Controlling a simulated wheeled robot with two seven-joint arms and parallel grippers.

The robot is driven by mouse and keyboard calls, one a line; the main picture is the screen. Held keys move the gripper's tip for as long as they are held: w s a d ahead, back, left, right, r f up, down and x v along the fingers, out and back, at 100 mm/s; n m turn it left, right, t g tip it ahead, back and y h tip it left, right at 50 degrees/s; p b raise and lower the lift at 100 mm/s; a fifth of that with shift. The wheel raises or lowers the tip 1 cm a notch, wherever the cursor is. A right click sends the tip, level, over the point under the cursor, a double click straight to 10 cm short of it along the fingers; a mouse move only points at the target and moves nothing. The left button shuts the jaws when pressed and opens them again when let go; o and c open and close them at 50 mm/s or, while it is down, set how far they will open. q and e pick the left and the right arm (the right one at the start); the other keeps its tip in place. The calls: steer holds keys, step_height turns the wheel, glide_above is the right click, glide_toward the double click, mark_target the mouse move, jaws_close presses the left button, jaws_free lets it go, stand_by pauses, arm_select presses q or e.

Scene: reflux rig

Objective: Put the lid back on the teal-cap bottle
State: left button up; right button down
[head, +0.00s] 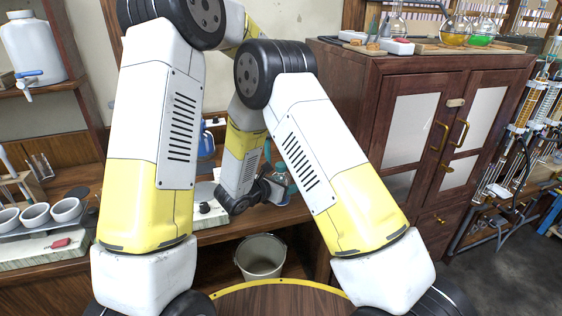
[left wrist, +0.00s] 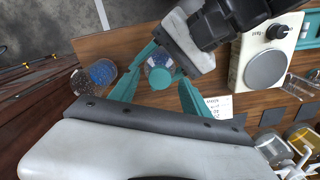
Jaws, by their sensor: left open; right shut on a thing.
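In the left wrist view, the teal-cap bottle (left wrist: 157,61) is small and round from above, with a bluish, translucent body. A teal round lid (left wrist: 160,78) shows over its near side; I cannot tell whether it is seated. My right gripper (left wrist: 163,64) comes from the upper right and appears shut around the bottle. My left gripper (left wrist: 152,104) is open and empty, its teal fingers apart on either side of the bottle, seemingly without touching it.
Two jars with blue contents (left wrist: 102,72) and darker contents (left wrist: 81,82) stand left of the bottle. A white device with a round plate (left wrist: 265,69) stands to the right. A bucket (head: 261,257) is below the bench. A wooden cabinet (head: 425,62) stands right.

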arm_select(q)
step_height(320, 180, up, 11)
stand_by(0.3)
arm_select(e)
steer(key=shift+c, duration=2.4)
jaws_free()
steer(key=v, duration=0.8)
